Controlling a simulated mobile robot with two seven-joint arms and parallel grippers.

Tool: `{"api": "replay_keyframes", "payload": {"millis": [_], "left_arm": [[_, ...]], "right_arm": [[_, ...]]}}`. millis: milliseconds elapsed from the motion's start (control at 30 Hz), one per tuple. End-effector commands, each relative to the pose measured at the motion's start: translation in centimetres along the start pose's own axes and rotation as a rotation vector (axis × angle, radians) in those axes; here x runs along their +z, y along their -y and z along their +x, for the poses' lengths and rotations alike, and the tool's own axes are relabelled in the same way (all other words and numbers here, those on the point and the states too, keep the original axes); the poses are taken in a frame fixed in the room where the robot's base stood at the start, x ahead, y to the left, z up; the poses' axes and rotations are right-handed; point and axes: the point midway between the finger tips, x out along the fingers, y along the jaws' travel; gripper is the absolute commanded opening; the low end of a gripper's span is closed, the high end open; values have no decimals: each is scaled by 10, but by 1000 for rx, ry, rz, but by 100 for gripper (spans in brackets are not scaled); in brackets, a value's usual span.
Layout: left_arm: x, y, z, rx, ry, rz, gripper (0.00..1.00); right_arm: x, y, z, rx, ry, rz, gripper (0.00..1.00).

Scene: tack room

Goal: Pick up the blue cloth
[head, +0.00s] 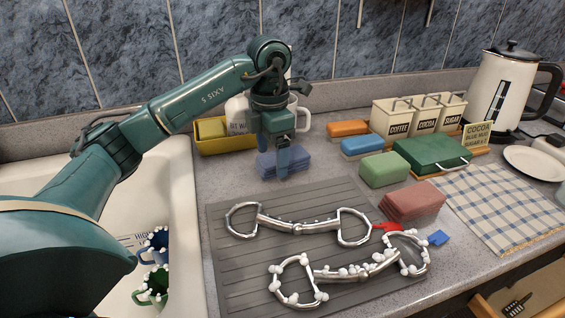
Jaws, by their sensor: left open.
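The blue cloth (301,161) is a folded stack lying on the grey counter behind the ribbed mat. My left gripper (278,168) points down at the cloth from above, and its fingers cover part of it. The gripper is open. One finger shows in front of the cloth; whether the fingers touch it I cannot tell. My right gripper is not in view.
A yellow caddy (209,145) and a white mug (298,116) stand close behind the gripper. Orange, blue and green sponges (384,170) lie to the right, with a folded red cloth (413,202). Two metal bits lie on the mat (228,263). The sink (184,205) is left.

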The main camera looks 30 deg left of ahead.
Motion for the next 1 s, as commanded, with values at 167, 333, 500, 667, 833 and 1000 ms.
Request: {"api": "replay_keyframes", "payload": {"millis": [167,333,500,667,833,1000], "left_arm": [[0,0,6,1,1,0,78],[0,0,5,1,1,0,74],[0,0,5,1,1,0,60],[0,0,5,1,1,0,47],[0,0,5,1,1,0,33],[0,0,5,1,1,0,29]], "right_arm": [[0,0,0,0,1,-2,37],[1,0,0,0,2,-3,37],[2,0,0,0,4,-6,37],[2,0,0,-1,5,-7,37],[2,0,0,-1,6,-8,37],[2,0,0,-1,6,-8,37]]}}
